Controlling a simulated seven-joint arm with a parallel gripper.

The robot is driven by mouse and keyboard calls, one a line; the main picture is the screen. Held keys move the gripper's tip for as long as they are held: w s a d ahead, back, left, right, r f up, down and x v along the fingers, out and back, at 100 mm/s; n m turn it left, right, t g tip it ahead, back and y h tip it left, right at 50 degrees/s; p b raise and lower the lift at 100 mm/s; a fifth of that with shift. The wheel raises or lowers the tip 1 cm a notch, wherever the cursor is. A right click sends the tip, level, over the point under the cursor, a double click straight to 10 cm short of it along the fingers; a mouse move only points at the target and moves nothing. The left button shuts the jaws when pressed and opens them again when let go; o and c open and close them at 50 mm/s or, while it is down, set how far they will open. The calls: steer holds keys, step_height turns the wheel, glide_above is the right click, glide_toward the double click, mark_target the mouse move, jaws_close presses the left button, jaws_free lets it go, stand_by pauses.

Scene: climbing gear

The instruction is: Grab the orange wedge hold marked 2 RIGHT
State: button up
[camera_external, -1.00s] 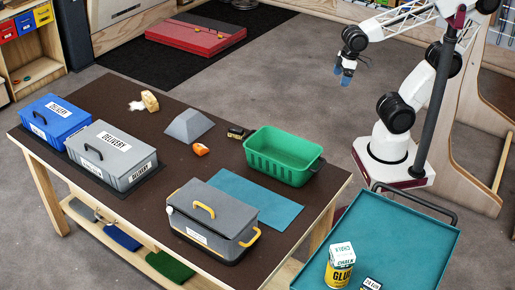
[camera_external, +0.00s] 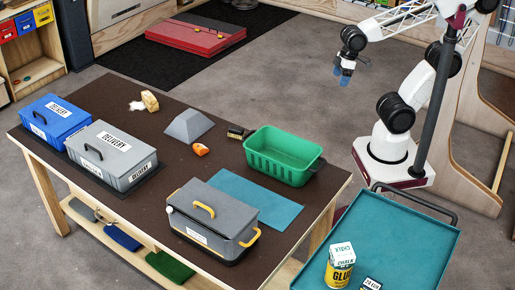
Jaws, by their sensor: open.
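A small orange hold (camera_external: 200,149) lies on the brown table, in front of a grey wedge-shaped block (camera_external: 188,126). It has a pale patch, but any marking on it is too small to read. My gripper (camera_external: 344,78), with blue fingertips, hangs in the air beyond the far right side of the table, well apart from the orange hold. It is open, and nothing shows between its fingers.
A green basket (camera_external: 283,168) stands right of the hold, with a dark brush-like item (camera_external: 238,132) beside it. A grey toolbox (camera_external: 212,225) stands in front, near a teal mat (camera_external: 268,203). Delivery boxes (camera_external: 112,150) stand left. A tan hold (camera_external: 150,101) lies at the back.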

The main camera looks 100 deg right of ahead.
steer(key=w+a+f+m+t+y, duration=0.1)
steer(key=w+f+m+y, duration=0.3)
steer(key=w, duration=0.6)
steer(key=w+a+f+m+y, duration=0.15)
steer(key=w+m, duration=0.35)
steer(key=w, duration=0.5)
steer(key=w+a+f+m+t+y, duration=0.1)
steer(key=w+a+f+m+y, duration=0.3)
steer(key=w, duration=0.6)
steer(key=m+t+h, duration=0.2)
steer(key=m+t, duration=0.5)
steer(key=m, duration=0.9)
glide_toward(201, 145)
steer(key=shift+s+r, duration=0.5)
steer(key=shift+r, duration=0.15)
steer(key=shift+x, duration=3.35)
steer(key=shift+f, duration=0.1)
steer(key=shift+x, duration=2.6)
